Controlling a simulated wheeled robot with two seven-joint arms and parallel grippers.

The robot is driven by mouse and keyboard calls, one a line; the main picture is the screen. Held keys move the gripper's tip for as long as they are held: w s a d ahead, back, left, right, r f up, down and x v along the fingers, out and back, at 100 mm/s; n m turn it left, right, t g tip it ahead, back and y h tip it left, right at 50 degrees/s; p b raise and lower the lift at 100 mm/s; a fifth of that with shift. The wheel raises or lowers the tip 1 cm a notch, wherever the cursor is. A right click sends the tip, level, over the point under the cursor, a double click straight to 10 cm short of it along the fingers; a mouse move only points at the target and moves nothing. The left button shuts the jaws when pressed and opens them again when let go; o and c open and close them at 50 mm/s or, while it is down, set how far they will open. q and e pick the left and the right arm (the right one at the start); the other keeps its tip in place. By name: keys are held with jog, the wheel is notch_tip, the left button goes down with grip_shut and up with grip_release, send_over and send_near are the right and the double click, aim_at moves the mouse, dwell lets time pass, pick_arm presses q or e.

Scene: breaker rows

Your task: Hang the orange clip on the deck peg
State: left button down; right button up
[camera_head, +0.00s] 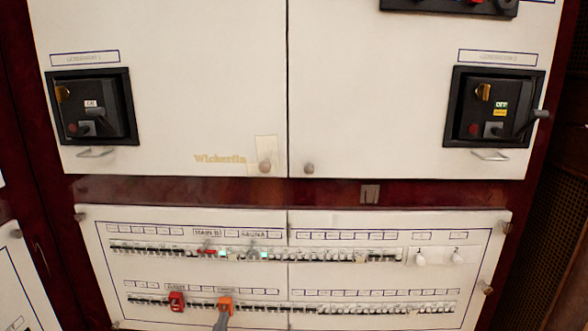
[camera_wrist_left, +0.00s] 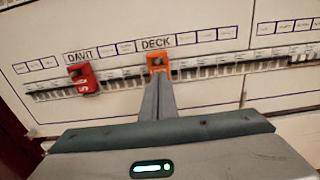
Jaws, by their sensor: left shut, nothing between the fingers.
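The orange clip (camera_head: 226,303) is on the lower breaker row, under a label that reads DECK (camera_wrist_left: 156,43) in the left wrist view. In that view the orange clip (camera_wrist_left: 157,61) sits against the breakers at the tips of my left gripper (camera_wrist_left: 159,77). My left gripper, also in the head view (camera_head: 222,314), is shut with nothing between its fingers and points up at the clip's lower edge. I cannot tell if the fingertips touch the clip. The deck peg itself cannot be made out; the clip may cover it. My right gripper is not in view.
A red clip (camera_wrist_left: 83,78) sits left of the orange one, under the DAVIT label. An upper breaker row (camera_head: 160,250) has a red piece (camera_head: 208,246) and green lights. Two black generator switches (camera_head: 92,106) with protruding handles are higher up. Cabinet knobs (camera_head: 309,168) stick out.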

pick_arm(q)
jog(key=shift+w, duration=0.3)
jog(key=shift+s, duration=0.1)
jog(key=shift+s+a+p, duration=0.1)
jog(key=shift+s+p, duration=0.7)
jog(key=shift+s, duration=2.1)
jog(key=shift+s, duration=0.1)
jog(key=s, duration=1.7)
jog(key=shift+a, duration=0.3)
jog(key=shift+s, duration=0.1)
